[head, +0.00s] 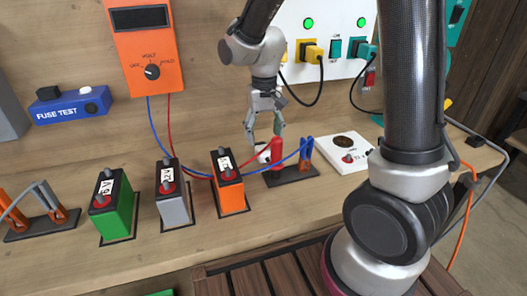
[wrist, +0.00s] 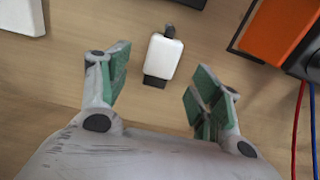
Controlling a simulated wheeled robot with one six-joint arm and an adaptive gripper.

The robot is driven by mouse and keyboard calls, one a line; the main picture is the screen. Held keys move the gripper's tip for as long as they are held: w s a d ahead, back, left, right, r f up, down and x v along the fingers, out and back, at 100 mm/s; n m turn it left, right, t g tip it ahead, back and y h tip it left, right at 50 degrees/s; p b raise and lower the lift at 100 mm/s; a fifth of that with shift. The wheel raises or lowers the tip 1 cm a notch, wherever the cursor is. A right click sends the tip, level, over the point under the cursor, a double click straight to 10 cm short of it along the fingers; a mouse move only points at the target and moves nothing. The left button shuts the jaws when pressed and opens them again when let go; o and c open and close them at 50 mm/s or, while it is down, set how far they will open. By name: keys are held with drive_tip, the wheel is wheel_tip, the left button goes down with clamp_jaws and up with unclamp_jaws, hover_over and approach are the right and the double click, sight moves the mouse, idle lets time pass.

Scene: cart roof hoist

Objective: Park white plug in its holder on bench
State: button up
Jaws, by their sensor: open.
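The white plug (wrist: 165,56) lies on the bench in the wrist view, with dark ends. My gripper (wrist: 158,88) is open and empty, its green-padded fingers apart on either side of the plug's near end. I cannot tell from the wrist view how high above the bench they are. In the head view my gripper (head: 265,126) points down over the back part of the bench, and a bit of the white plug (head: 262,152) shows below it, partly hidden by the red probe. I cannot tell which fixture is the plug's holder.
A black stand with red and blue probes (head: 291,175) is just in front of the plug. The orange block (head: 228,183), grey block (head: 171,195) and green block (head: 113,207) stand left. A white socket plate (head: 330,145) is right. Red and blue wires hang from the orange meter (head: 145,75).

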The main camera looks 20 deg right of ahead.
sight(264, 149)
wheel_tip(264, 149, down, 6)
drive_tip(key=shift+s+a+r, duration=0.1)
drive_tip(key=shift+s, duration=0.05)
drive_tip(key=shift+c, duration=0.3)
drive_tip(key=c, duration=1.2)
